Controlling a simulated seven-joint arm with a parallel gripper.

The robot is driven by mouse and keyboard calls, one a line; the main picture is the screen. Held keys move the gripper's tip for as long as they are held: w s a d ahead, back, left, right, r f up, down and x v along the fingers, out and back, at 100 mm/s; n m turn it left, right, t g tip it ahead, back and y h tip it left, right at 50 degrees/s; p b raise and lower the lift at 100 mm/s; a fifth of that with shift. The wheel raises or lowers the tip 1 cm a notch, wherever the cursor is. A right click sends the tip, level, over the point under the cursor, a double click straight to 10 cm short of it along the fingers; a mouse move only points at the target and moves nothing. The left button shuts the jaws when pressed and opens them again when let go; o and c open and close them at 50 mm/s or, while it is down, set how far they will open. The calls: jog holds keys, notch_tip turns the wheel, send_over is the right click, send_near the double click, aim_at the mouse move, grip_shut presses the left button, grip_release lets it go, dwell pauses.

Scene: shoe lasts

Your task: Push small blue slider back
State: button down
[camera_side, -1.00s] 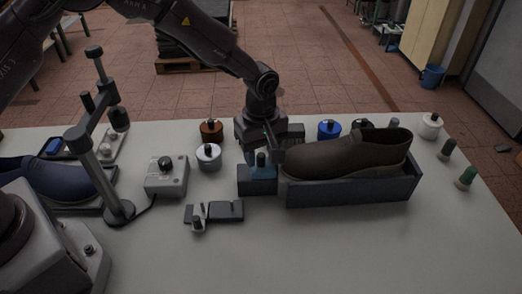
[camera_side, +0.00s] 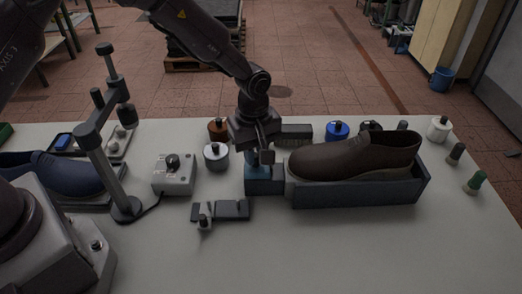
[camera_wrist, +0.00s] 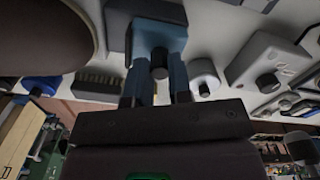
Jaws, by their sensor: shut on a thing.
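In the wrist view the slider (camera_wrist: 158,32) sits against a dark block and carries a dark round knob (camera_wrist: 158,63). My gripper (camera_side: 259,161) points down over it in the side view. In the wrist view my gripper's two bluish fingers (camera_wrist: 156,88) stand on either side of the knob, shut on it. The fingers hide most of the knob in the side view.
A grey control box (camera_side: 174,174) and a white-grey pot (camera_side: 216,156) stand to the left. A small dark rail fixture (camera_side: 228,209) lies in front. A brush (camera_side: 295,133) and a blue pot (camera_side: 337,131) are behind.

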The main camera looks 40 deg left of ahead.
jog(key=c, duration=1)
grip_release()
jog(key=shift+s+a, duration=0.2)
jog(key=shift+c, duration=0.2)
jog(key=shift+w+d+r, duration=0.1)
jog(key=shift+r, duration=0.3)
notch_tip(320, 180, up, 12)
